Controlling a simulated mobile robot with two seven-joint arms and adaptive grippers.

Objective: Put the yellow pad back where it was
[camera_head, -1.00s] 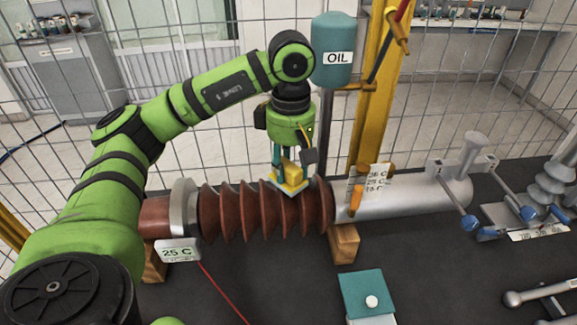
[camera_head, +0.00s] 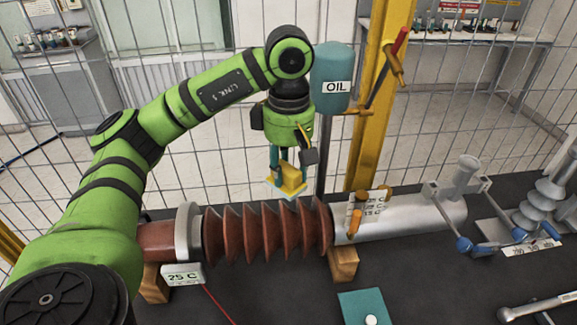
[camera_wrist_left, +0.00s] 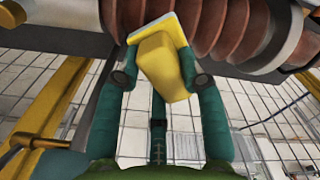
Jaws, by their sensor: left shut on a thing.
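The yellow pad (camera_head: 291,176) is a yellow block on a thin flat plate with a pale edge. My left gripper (camera_head: 286,168) is shut on it, one finger on each side, and holds it at the upper edge of the brown ribbed bushing (camera_head: 262,232) in the head view. In the left wrist view the pad (camera_wrist_left: 163,66) sits between the teal fingers (camera_wrist_left: 163,82). The bushing (camera_wrist_left: 225,25) shows close beyond it there; whether they touch I cannot tell. My right gripper is not in view.
The bushing lies on wooden blocks (camera_head: 344,263) on a dark table. Behind stand a teal OIL tank (camera_head: 333,75), a yellow post (camera_head: 370,150) and a wire fence. An orange-handled item (camera_head: 355,218) with a temperature card is right of the pad.

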